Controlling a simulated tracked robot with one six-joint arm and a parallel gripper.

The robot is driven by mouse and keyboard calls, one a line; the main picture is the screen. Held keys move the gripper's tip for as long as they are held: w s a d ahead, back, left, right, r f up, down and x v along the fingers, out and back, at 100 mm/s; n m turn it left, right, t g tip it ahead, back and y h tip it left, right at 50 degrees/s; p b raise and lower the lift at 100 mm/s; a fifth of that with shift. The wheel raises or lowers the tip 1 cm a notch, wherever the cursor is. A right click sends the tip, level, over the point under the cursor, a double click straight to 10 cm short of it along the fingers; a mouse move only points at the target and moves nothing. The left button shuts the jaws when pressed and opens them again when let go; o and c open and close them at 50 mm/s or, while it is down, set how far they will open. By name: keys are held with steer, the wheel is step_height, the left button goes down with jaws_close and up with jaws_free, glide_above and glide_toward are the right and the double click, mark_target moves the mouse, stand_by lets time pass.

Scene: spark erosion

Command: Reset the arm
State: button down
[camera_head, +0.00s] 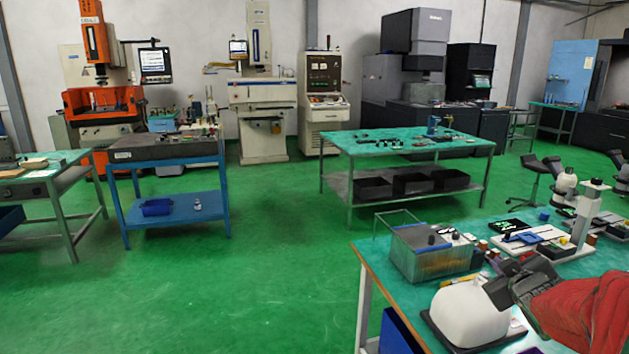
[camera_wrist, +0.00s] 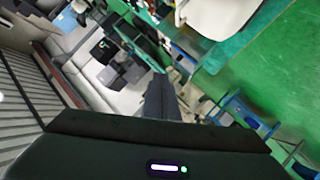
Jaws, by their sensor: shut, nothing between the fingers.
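My gripper (camera_wrist: 160,80) shows in the wrist view as dark fingers rising from the dark wrist body along the bottom. The fingers are together with nothing between them. They point out over the room, and no object touches them. The wrist view is strongly tilted, with the green floor at the right and walls at the left.
Another green table (camera_head: 410,147) and a blue table (camera_head: 172,208) stand farther back. The green floor (camera_head: 250,285) between is clear.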

steer(key=s+a+f+m+g+y, duration=0.1)
steer(key=s+a+g, duration=0.3)
steer(key=s+a, duration=0.9)
steer(key=s+a+f+m+g+y, duration=0.2)
steer(key=s+a+m+g, duration=0.1)
steer(key=s+a, duration=1.1)
steer(key=s+g, duration=0.1)
steer(key=s, duration=0.2)
steer(key=shift+f+m+y, duration=0.3)
steer(key=shift+f+m, duration=0.05)
steer(key=shift+m, duration=0.05)
